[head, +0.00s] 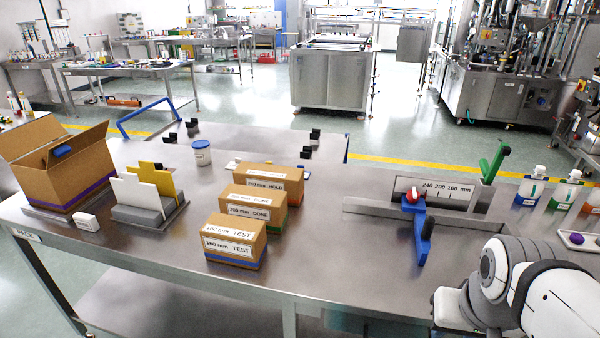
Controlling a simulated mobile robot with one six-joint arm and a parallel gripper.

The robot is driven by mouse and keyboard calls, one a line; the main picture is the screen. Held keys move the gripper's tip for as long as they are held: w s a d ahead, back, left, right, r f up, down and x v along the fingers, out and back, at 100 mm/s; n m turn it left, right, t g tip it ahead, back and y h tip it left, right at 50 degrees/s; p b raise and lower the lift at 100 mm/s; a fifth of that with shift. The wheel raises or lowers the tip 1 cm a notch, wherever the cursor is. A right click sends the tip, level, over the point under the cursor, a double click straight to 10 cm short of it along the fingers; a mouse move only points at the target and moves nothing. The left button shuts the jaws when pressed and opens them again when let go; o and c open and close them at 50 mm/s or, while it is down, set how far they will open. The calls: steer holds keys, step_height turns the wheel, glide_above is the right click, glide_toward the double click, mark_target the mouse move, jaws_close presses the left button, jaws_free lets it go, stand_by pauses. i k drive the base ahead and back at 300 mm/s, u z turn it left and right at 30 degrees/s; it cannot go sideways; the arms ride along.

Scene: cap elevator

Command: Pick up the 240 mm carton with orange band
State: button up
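The 240 mm carton (279,175) stands on the steel table, rearmost of three brown cartons in a slanting row. Its label reads 240 mm HOLD, and a bit of its orange band shows low at its right side. The 200 mm DONE carton (246,200) with a green band stands in front and hides part of it. The 160 mm TEST carton (235,241) with a blue band is nearest. My white and black arm is at the lower right, well apart from the cartons. I cannot make out gripper fingers there.
An open brown box (60,165) and a grey holder with white and yellow plates (148,200) stand at left. A fixture labelled 240 200 160 mm (435,192) with blue and green levers stands at right. Bare table lies between the cartons and the fixture.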

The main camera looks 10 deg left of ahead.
mark_target(290, 179)
steer(key=z, duration=2.6)
steer(key=k, duration=1.75)
steer(key=u, duration=2.55)
steer(key=i, duration=1)
steer(key=u, duration=0.05)
